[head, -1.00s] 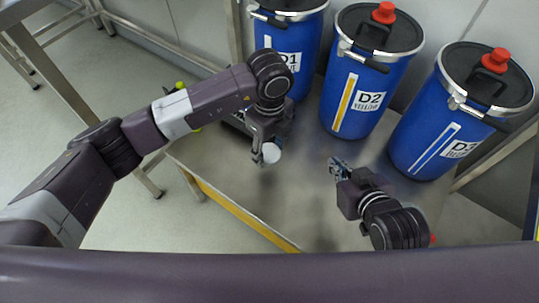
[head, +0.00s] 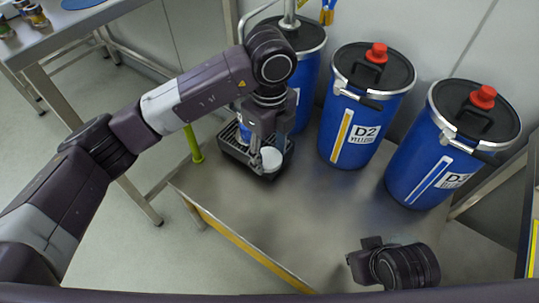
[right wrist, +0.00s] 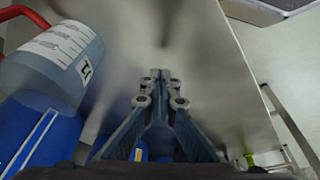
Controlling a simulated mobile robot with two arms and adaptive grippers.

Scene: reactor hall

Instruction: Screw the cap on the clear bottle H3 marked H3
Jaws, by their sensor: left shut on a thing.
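My left gripper (head: 264,152) is shut on a small white round thing (head: 272,160), which looks like the cap. It is over the front right part of a black grated stand (head: 232,150) in the head view; I cannot tell whether it touches anything below. I cannot make out a clear bottle marked H3 in the head view; my left gripper and wrist cover part of the stand. My right gripper (right wrist: 158,74) shows its fingertips together and empty in the right wrist view. In the head view its wrist is low at the right front, with the fingers hidden.
Blue drums D2 (head: 352,126) and D3 (head: 428,168), with red caps, stand along the back; another is behind my left wrist. The steel table (head: 290,215) is bare in the middle. A translucent graduated container (right wrist: 55,62) shows in the right wrist view, label unclear.

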